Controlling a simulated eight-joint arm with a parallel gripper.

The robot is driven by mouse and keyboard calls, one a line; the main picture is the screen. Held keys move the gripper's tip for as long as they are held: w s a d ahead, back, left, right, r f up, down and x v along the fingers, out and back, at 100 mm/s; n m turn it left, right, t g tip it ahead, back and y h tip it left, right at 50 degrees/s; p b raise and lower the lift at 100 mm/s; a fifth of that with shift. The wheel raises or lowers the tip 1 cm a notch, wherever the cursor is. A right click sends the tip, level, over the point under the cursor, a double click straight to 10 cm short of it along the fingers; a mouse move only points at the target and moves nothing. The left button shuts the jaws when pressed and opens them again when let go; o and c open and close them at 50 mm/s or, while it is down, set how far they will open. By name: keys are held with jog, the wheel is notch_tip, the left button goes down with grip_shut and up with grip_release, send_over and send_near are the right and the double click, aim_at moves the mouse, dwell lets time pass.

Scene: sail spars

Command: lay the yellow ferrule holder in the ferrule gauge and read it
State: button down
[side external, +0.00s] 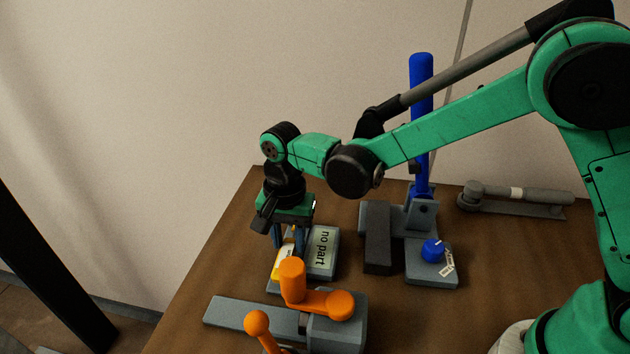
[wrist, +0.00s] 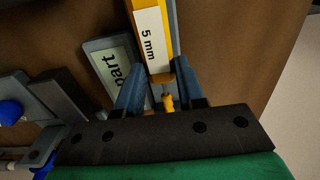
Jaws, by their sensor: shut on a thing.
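The yellow ferrule holder (wrist: 167,18) carries a white label reading "5 mm" in the wrist view. It also shows in the side view (side external: 281,265), partly hidden by the orange lever. My gripper (side external: 288,247) points down and is shut on the holder; its blue fingers (wrist: 160,72) flank the holder's narrow end in the wrist view. The ferrule gauge (side external: 322,250) is a grey block whose display reads "no part". The holder is at the left side of the gauge, over its lower part. I cannot tell whether it touches the gauge.
An orange-levered grey fixture (side external: 245,313) stands just in front of the gauge. To the right are a tall blue lever (side external: 421,120) on a grey base, a dark block (side external: 377,240) and a blue knob (side external: 432,250). A grey tool (side external: 520,197) lies at the back right.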

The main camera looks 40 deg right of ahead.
jog(key=shift+f, duration=0.7)
jog(key=shift+c, duration=2.3)
grip_release()
jog(key=shift+c, duration=0.2)
jog(key=shift+c, duration=0.5)
jog(key=shift+r, duration=3.55)
